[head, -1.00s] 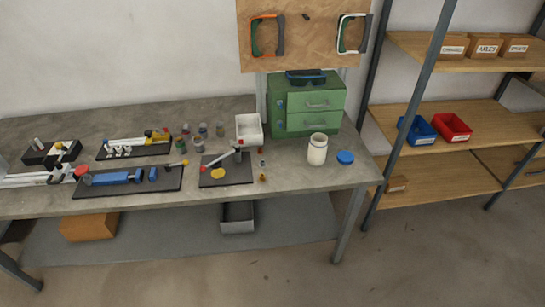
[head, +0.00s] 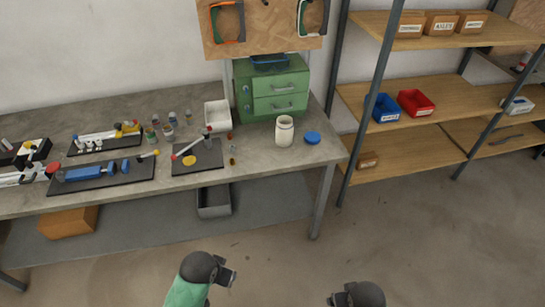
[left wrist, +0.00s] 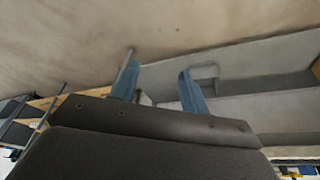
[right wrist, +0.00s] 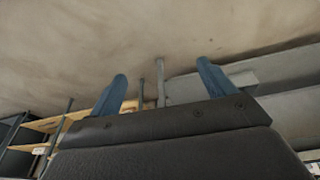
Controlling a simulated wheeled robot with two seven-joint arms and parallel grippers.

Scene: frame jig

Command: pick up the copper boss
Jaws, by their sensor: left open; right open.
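Several small pieces lie on the grey workbench just right of the right-hand black board in the head view. One is a brownish-orange piece (head: 232,161) near the front, which may be the copper boss; it is too small to be sure. A reddish piece (head: 229,135) lies behind it. My left gripper (left wrist: 158,80) is open and empty, its blue fingers apart in the left wrist view. My right gripper (right wrist: 160,77) is also open and empty in the right wrist view. Both arms are low in front of the bench, well away from the pieces.
A white bin (head: 217,115), green drawer cabinet (head: 246,98), white jar (head: 284,132) and blue lid (head: 312,138) stand around the pieces. Shelving (head: 400,154) is at right. Floor before the bench is clear.

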